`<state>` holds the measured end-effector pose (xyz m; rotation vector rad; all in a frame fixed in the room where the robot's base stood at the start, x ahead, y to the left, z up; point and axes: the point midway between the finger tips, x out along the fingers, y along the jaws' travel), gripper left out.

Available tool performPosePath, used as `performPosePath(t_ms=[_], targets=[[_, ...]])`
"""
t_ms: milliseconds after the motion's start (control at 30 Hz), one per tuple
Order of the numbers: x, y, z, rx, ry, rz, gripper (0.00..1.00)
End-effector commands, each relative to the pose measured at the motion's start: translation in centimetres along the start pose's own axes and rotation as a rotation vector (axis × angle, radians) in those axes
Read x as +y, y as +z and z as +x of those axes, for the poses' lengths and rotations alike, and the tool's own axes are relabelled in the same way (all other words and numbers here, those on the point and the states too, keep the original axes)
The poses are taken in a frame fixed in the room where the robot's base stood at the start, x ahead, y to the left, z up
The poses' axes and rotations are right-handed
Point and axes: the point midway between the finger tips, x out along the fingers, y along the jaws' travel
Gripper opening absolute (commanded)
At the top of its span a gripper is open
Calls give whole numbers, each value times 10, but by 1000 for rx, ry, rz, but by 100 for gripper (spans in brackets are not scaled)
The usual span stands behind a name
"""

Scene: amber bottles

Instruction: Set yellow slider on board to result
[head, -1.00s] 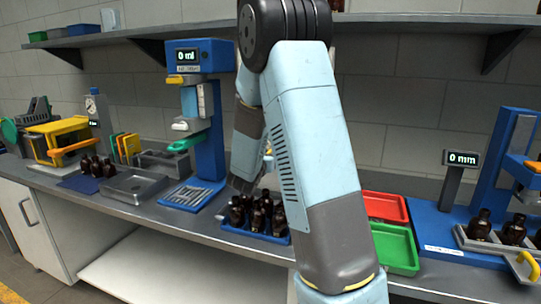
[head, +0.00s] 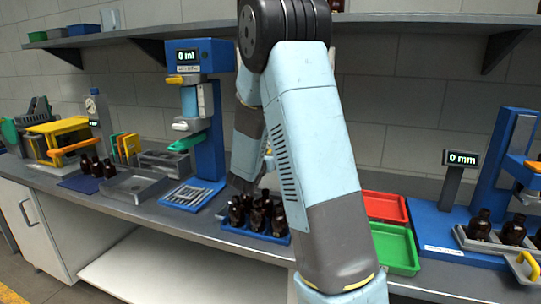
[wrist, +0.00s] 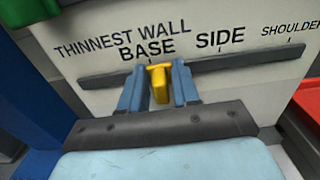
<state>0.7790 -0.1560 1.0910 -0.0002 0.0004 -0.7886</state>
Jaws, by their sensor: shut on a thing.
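In the wrist view the yellow slider (wrist: 158,82) sits on the dark horizontal track (wrist: 215,66) of a pale board (wrist: 105,97). The board is marked THINNEST WALL, with BASE, SIDE and SHOULDER along the track. The slider stands beneath the word BASE, just right of its small tick, left of SIDE. My gripper (wrist: 159,86) has its two blue fingers on either side of the slider and is shut on it. In the head view my arm hides the board and slider.
In the head view a blue tray of amber bottles (head: 228,230) stands left of my arm. Red (head: 384,206) and green (head: 398,250) trays lie right of it. The right device's display (head: 461,158) reads 0 mm; the left dispenser's display (head: 187,56) reads 0 ml.

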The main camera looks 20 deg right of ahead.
Motion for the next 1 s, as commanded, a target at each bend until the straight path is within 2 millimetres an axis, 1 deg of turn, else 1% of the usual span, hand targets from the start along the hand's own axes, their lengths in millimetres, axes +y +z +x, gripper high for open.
performPosePath(t_ms=[200, 400, 433, 500, 800, 867, 1000], targets=[[12, 0, 0, 0, 0, 1, 0], [11, 0, 0, 1, 0, 0, 0], [11, 0, 0, 1, 0, 0, 34], [11, 0, 0, 1, 0, 0, 40], [11, 0, -3, 0, 0, 0, 40], [12, 0, -7, 1, 1, 0, 40], [12, 0, -26, 2, 3, 0, 40]])
